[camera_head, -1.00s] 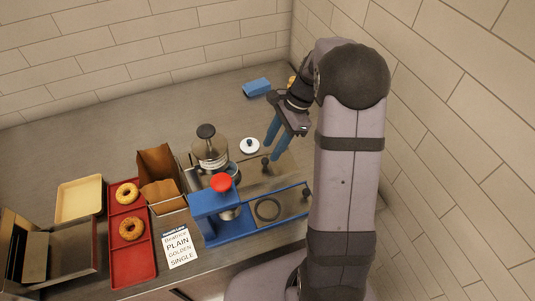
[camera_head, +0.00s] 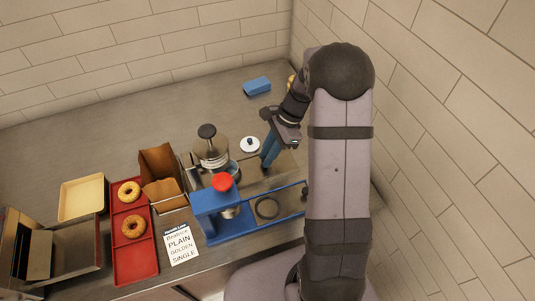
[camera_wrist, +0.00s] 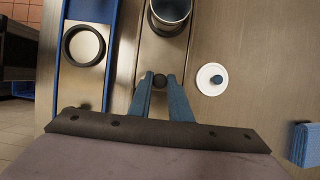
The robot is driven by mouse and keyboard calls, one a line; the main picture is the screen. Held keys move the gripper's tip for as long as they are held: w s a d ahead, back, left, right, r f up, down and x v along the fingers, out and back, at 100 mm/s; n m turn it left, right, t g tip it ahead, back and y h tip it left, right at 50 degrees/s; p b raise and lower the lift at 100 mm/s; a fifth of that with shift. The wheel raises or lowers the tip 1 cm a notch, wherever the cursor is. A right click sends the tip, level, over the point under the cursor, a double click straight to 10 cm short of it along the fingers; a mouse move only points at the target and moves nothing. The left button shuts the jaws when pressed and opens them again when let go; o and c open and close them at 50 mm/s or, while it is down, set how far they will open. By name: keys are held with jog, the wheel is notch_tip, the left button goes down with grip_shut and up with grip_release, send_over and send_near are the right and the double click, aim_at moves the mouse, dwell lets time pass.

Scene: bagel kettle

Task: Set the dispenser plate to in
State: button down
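The dispenser (camera_head: 210,152) is a round steel hopper with a black top knob, standing behind the blue press. Its steel plate runs right from under it and ends in a black knob (camera_wrist: 160,82). My gripper (camera_wrist: 160,80) has its blue fingers on both sides of this knob, which appears to fill the gap between them. In the head view my gripper (camera_head: 267,162) is low over the plate's right end, and its fingers hide the knob. A steel cup (camera_wrist: 170,12) stands farther along the plate.
The blue press (camera_head: 215,205) with a red knob and black ring (camera_head: 267,208) is close in front. A red tray (camera_head: 135,265) with two bagels is left.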

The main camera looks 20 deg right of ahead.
aim_at(250, 169)
jog(key=shift+a, duration=1.85)
jog(key=c, duration=1.6)
grip_release()
jog(key=shift+a, duration=0.1)
jog(key=shift+c, duration=0.2)
jog(key=shift+d+r, duration=0.15)
jog(key=shift+d, duration=0.05)
jog(key=shift+b+v, duration=0.75)
jog(key=shift+v, duration=2.8)
jog(key=shift+a, duration=0.1)
jog(key=s+a+n+h, duration=0.1)
jog(key=s+n, duration=0.4)
jog(key=s, duration=0.1)
jog(key=s+a+f+n+h, duration=0.1)
jog(key=s+n, duration=0.5)
jog(key=s+a+f+n+h, duration=0.1)
jog(key=s+n+h, duration=0.1)
jog(key=s+n, duration=0.4)
jog(key=shift+a+f, duration=0.15)
jog(key=shift+a, duration=0.1)
jog(key=shift+s+f+n, duration=0.1)
jog(key=shift+s+n, duration=0.15)
jog(key=shift+n, duration=0.25)
